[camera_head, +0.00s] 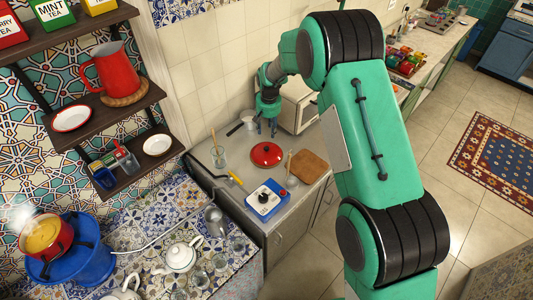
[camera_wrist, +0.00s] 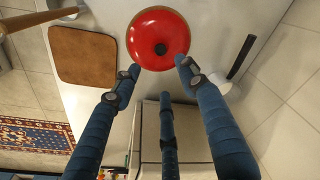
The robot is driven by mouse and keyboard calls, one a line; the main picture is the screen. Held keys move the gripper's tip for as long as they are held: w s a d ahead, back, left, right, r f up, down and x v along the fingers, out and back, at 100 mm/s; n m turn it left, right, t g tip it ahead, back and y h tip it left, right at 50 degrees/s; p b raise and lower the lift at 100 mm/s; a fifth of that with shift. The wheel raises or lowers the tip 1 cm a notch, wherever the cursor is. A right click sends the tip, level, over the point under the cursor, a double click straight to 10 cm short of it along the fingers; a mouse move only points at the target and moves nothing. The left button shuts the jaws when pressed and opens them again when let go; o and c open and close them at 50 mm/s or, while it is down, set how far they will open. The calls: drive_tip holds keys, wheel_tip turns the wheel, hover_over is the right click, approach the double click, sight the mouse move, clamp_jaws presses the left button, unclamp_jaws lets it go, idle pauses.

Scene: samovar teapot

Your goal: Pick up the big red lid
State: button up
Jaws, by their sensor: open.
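The big red lid (camera_head: 267,154) lies on the grey counter (camera_head: 225,188) in the head view. It is round with a dark knob at its centre. In the wrist view the lid (camera_wrist: 158,38) is at the top middle, just beyond the fingertips. My gripper (camera_head: 268,122) is behind the lid in the head view, apart from it. In the wrist view my gripper (camera_wrist: 158,72) has its blue fingers spread and nothing between them.
A wooden board (camera_head: 308,166) lies right of the lid, and a blue-and-white device (camera_head: 266,199) stands in front. A glass jar (camera_head: 218,157) stands to the left. A white pan with a dark handle (camera_wrist: 222,82) is beside the fingers. A white box-shaped appliance (camera_head: 297,104) stands behind.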

drive_tip(key=shift+f, duration=0.15)
hover_over(266, 148)
drive_tip(key=shift+s+d+f, duration=0.15)
drive_tip(key=shift+f, duration=1.9)
drive_tip(key=shift+s+d+f, duration=0.1)
drive_tip(key=shift+f, duration=1.95)
drive_tip(key=shift+w+a+f+p, duration=0.15)
drive_tip(key=shift+f+p, duration=0.1)
drive_tip(key=shift+f, duration=1.05)
drive_tip(key=shift+w+f+p, duration=0.15)
drive_tip(key=shift+f+p, duration=0.05)
drive_tip(key=shift+f, duration=1.1)
drive_tip(key=shift+c, duration=0.5)
clamp_jaws()
